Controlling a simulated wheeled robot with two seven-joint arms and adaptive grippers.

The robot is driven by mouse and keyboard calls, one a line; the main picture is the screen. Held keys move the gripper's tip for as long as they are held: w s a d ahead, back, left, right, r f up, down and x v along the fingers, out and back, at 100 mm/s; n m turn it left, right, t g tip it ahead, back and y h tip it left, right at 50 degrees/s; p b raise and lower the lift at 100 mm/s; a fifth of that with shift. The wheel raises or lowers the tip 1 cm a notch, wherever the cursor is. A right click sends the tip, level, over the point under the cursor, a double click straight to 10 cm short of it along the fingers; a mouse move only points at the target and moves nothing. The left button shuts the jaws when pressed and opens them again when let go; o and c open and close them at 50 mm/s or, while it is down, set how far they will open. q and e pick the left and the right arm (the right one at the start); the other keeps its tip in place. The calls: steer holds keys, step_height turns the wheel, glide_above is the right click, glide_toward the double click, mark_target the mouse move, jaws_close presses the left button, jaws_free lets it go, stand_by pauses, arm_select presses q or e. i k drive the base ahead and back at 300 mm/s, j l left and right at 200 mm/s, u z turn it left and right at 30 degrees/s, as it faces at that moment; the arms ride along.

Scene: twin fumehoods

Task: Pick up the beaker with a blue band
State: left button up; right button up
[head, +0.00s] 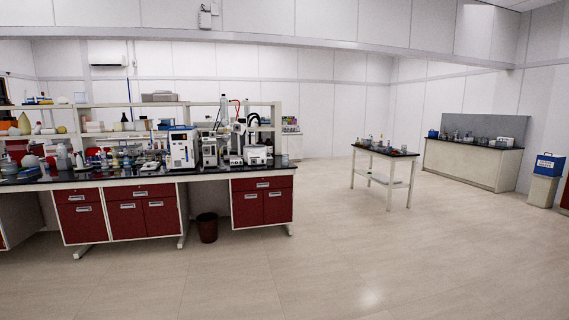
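No beaker with a blue band can be made out for sure at this distance. Small glassware and bottles (372,143) stand on a small dark-topped table (396,156) right of centre, too small to tell apart. A small clear vessel (284,160) stands at the right end of the long lab bench (215,174); whether it has a band cannot be told. More bottles and glassware crowd the left part of that bench. Neither of my grippers is in view.
The long bench has red drawers and cupboards (262,203) and bears instruments such as a white-and-blue machine (182,148). A dark bin (207,228) stands under it. A side counter (470,163) and a blue box (549,164) are far right. The floor (380,260) ahead is clear.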

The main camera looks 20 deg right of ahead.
mark_target(284, 158)
steer(key=i+z, duration=0.15)
steer(key=i, duration=4.75)
